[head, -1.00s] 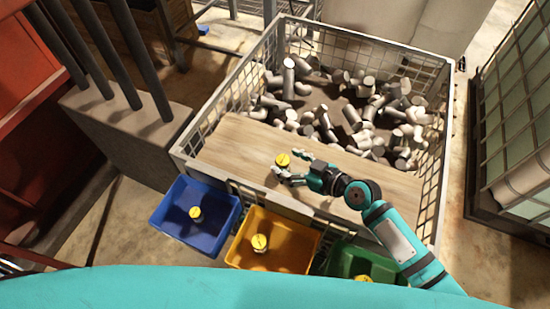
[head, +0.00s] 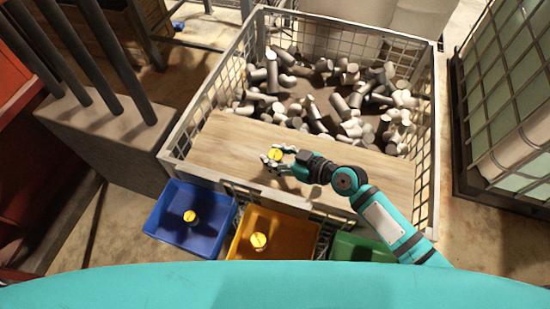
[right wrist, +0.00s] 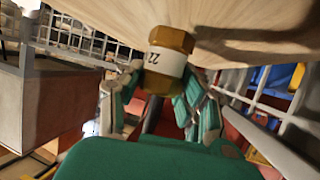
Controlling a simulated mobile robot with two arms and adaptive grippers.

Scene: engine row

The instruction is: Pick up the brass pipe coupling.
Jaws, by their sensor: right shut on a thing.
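The brass pipe coupling (head: 275,155) is a small yellow piece over the wooden board (head: 225,140). In the right wrist view the coupling (right wrist: 170,40) is brass with a white label reading "22". My right gripper (head: 272,159) has its fingers on both sides of the coupling and is shut on it. In the right wrist view its fingers (right wrist: 155,90) hide part of the coupling's sides. I cannot tell whether the coupling touches the board. My left gripper is not in view.
A wire cage (head: 190,120) surrounds the board and a heap of grey pipe pieces (head: 340,95). Blue (head: 160,215), orange (head: 285,235) and green (head: 355,247) bins stand in front. Yellow pieces sit in the blue and orange bins. Another cage (head: 462,130) stands at right.

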